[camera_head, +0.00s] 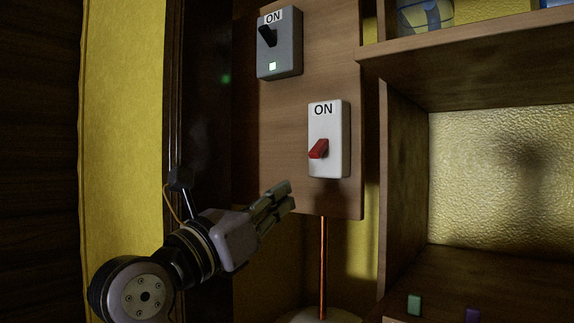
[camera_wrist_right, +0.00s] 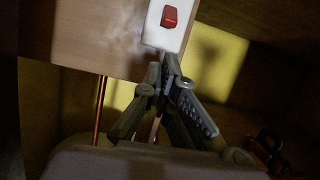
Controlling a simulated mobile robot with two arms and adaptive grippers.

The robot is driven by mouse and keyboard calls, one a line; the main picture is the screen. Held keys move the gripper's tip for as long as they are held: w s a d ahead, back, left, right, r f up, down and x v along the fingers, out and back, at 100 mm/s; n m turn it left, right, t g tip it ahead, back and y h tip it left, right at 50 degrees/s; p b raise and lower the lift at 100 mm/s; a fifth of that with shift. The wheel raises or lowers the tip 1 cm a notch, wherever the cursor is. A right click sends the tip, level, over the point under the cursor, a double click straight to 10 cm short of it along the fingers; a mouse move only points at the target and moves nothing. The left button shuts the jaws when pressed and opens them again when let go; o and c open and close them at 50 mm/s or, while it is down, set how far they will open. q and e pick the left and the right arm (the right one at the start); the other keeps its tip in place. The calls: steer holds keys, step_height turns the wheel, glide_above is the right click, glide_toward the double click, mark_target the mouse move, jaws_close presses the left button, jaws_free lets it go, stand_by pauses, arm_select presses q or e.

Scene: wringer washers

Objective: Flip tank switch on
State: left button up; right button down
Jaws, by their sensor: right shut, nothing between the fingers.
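A white switch box (camera_head: 338,158) marked ON is mounted on a wooden panel (camera_head: 270,140). Its red lever (camera_head: 319,149) points out and down to the left. A grey switch box (camera_head: 286,52), also marked ON, sits above it with a black lever (camera_head: 267,35) and a lit greenish-white light. I cannot tell which box is the tank switch. My right gripper (camera_head: 284,194) is shut and empty, just below and left of the white box, apart from the red lever. In the right wrist view the red lever (camera_wrist_right: 169,17) shows above the fingertips (camera_wrist_right: 165,70). My left gripper is out of view.
A wooden shelf unit (camera_head: 403,185) stands to the right, with a green block (camera_head: 414,304) and a purple block (camera_head: 472,314) low down. A copper pipe (camera_head: 323,270) runs down below the panel. A dark post (camera_head: 200,110) stands left of the panel.

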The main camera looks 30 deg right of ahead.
mark_target(322, 169)
steer(key=shift+s+a+r, duration=0.15)
steer(key=shift+s+r, duration=0.1)
steer(key=shift+r, duration=0.05)
steer(key=p+x, duration=0.4)
steer(key=x, duration=0.5)
steer(key=shift+w, duration=0.1)
steer(key=shift+w+d+p, duration=0.2)
steer(key=shift+d+p, duration=0.15)
steer(key=shift+d, duration=0.15)
steer(key=shift+d, duration=0.1)
